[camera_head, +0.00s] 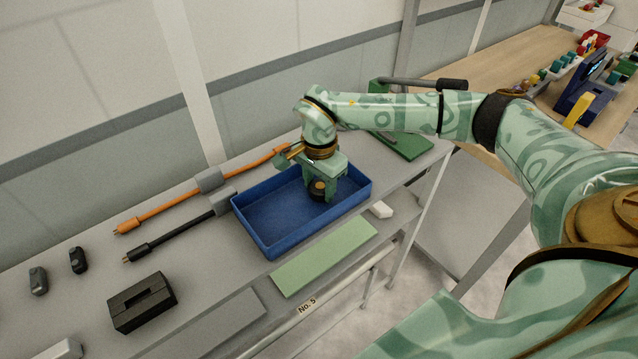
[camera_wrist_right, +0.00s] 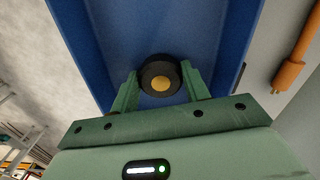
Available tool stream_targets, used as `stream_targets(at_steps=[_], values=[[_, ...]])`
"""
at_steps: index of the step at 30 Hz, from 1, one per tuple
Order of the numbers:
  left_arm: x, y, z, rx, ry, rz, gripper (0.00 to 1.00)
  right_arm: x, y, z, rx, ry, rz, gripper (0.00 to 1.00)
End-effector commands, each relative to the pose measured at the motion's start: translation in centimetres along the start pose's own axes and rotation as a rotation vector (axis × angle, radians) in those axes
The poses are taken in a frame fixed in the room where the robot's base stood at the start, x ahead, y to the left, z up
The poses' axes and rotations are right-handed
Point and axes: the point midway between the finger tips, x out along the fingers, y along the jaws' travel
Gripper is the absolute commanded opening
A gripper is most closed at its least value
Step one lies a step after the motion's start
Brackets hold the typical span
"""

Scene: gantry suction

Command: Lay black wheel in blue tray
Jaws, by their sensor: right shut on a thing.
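The black wheel (camera_head: 319,190) has a yellow-orange hub and is between the fingers of my right gripper (camera_head: 322,189). In the right wrist view the wheel (camera_wrist_right: 160,76) sits between the two green fingertips of the gripper (camera_wrist_right: 160,84), which is shut on it. The blue tray (camera_head: 262,239) is a shallow rectangular box on the grey bench. The gripper and wheel are inside the tray's outline, toward its right part. I cannot tell if the wheel touches the tray floor. The tray (camera_wrist_right: 100,40) fills the background behind the wheel in the wrist view. My left gripper is not in view.
An orange cable (camera_head: 165,208) and a black cable (camera_head: 180,235) lie left of the tray. A black block (camera_head: 142,302) and a light green mat (camera_head: 325,254) are in front. A green fixture (camera_head: 410,145) stands behind the tray. A white block (camera_head: 381,209) lies at the right.

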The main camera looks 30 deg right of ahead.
Motion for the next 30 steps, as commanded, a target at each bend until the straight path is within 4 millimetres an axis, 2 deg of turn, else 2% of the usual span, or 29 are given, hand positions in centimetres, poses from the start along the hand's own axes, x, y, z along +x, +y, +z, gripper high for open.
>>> stream_targets(at_steps=[2, 3, 5, 13, 16, 20, 27, 30], values=[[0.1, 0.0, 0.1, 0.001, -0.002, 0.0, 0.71, 0.2, 0.0, 0.0, 0.0, 0.0, 0.0, 0.22], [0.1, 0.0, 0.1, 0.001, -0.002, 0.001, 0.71, 0.2, 0.0, 0.0, 0.0, 0.0, 0.0, 0.54], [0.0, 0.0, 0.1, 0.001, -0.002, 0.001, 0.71, 0.2, 0.0, 0.0, 0.0, 0.0, 0.0, 0.68], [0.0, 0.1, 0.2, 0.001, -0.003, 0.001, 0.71, 0.1, 0.0, 0.0, 0.0, 0.0, 0.0, 0.68], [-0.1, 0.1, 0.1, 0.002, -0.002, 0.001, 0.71, -0.7, -0.1, 0.0, 0.0, 0.001, -0.003, 0.68], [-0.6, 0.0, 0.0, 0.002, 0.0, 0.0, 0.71, -3.2, -0.1, -0.1, 0.0, 0.002, -0.007, 0.68], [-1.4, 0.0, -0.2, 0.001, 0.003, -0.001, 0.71, -8.9, -0.1, -0.1, 0.001, 0.002, -0.005, 0.68], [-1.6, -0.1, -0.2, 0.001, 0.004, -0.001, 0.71, -10.6, -0.1, -0.1, 0.0, 0.002, -0.004, 0.68]])
